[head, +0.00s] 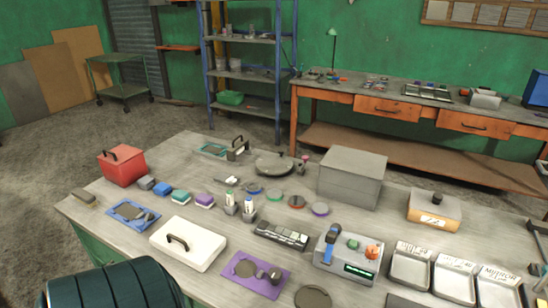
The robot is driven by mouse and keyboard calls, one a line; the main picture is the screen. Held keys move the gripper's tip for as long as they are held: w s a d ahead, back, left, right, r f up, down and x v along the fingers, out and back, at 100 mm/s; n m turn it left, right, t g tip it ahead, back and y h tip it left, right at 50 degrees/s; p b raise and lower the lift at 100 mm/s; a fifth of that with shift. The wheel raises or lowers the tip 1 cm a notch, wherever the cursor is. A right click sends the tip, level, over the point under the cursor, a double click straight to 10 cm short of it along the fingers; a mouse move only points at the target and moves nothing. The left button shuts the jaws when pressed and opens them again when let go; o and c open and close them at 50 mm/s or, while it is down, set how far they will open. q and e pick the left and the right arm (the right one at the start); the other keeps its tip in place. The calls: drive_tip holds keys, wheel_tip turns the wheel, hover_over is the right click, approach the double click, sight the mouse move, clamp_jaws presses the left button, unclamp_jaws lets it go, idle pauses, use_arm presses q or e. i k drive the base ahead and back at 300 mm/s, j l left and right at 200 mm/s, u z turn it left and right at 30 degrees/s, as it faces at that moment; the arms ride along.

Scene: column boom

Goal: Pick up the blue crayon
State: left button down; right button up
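Two slim white sticks stand upright in small dark grey holders near the middle of the worktable (350,228). The right one has a blue-looking end and may be the blue crayon (249,198); it is too small to be sure. The left stick (230,197) has a green-looking end. The lower parts of both are hidden in their holders. Neither of my grippers is in view.
Coloured discs (275,195) lie just behind the holders. A dark teal rounded shape (112,286) fills the bottom left.

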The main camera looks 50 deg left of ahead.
sight(248, 201)
drive_tip(key=u, duration=1.75)
